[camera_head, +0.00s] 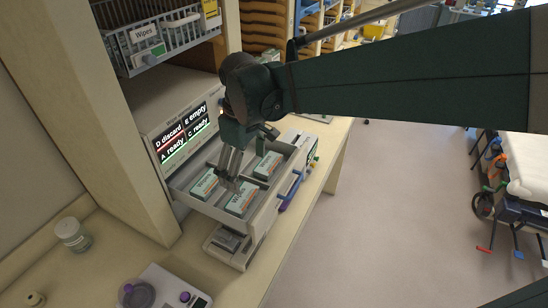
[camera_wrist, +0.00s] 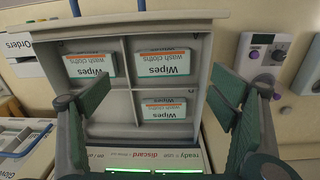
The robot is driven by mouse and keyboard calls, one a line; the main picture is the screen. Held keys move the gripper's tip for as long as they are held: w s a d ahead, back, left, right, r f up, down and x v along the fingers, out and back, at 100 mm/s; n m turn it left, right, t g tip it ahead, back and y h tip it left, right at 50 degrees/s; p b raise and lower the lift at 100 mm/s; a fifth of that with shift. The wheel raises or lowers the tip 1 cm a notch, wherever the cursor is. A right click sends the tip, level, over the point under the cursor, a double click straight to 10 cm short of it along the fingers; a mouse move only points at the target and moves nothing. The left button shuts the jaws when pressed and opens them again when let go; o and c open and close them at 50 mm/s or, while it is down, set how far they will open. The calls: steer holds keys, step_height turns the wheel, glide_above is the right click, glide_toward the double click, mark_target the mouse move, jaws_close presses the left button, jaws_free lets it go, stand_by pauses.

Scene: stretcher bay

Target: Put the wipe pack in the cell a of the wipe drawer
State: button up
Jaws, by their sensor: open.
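The wipe drawer (camera_head: 283,187) is pulled open below a screen. In the wrist view, the drawer (camera_wrist: 208,62) has cells split by grey dividers. White wipe packs lie flat at upper left (camera_wrist: 90,66), upper right (camera_wrist: 162,63) and lower right (camera_wrist: 164,110); the lower-left cell (camera_wrist: 110,107) holds no pack. The packs also show in the head view, two on the left (camera_head: 204,183) (camera_head: 240,198) and one on the right (camera_head: 268,166). My gripper (camera_wrist: 163,90) is open and empty above the drawer, pointing down; in the head view it (camera_head: 230,172) partly hides the inside.
A wire basket labelled Wipes (camera_head: 165,42) hangs above. A jar (camera_head: 72,234) and a purple-knobbed device (camera_head: 165,290) stand on the counter. The floor at right (camera_head: 400,210) is clear before the stretcher (camera_head: 527,170).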

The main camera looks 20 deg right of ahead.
steer(key=s+d+r+m+t, duration=0.1)
steer(key=s+d+m+t, duration=0.5)
steer(key=s, duration=0.8)
steer(key=d+m, duration=0.2)
steer(key=d, duration=0.2)
steer(key=shift+d, duration=0.25)
stand_by(0.7)
